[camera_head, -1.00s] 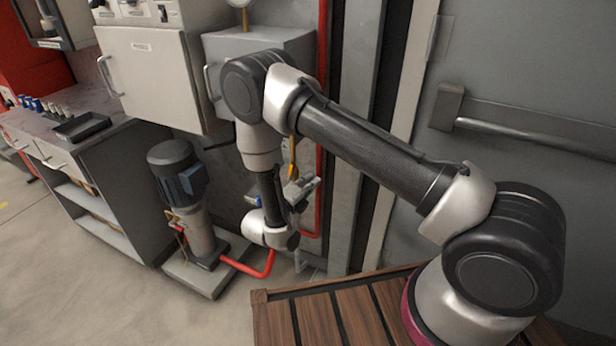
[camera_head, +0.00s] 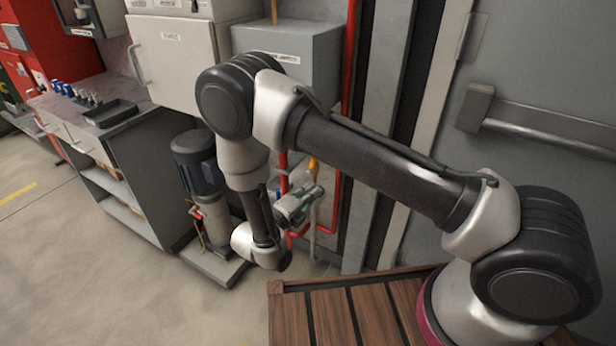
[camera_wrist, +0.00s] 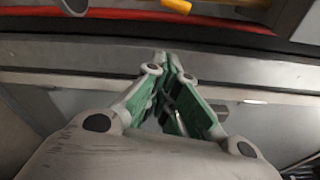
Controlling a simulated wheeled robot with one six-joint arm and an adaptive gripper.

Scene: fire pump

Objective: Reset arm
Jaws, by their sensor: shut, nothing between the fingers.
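My gripper (camera_wrist: 168,62) shows in the wrist view with its green and grey fingers together at the tips and nothing between them. In the head view my gripper (camera_head: 312,196) is partly visible beside the pump and pipes, at the end of my bent arm. The arm rises from the right, reaches left to the elbow and hangs down to the wrist. The fingertips are small and hard to make out in the head view.
A dark pump motor (camera_head: 198,162) stands on a plinth behind my wrist. Red pipes (camera_head: 349,60) run up the wall. A grey box (camera_head: 290,60), a white cabinet (camera_head: 175,58) and a workbench (camera_head: 135,130) line the wall. A door bar (camera_head: 545,130) is right. Floor at lower left is clear.

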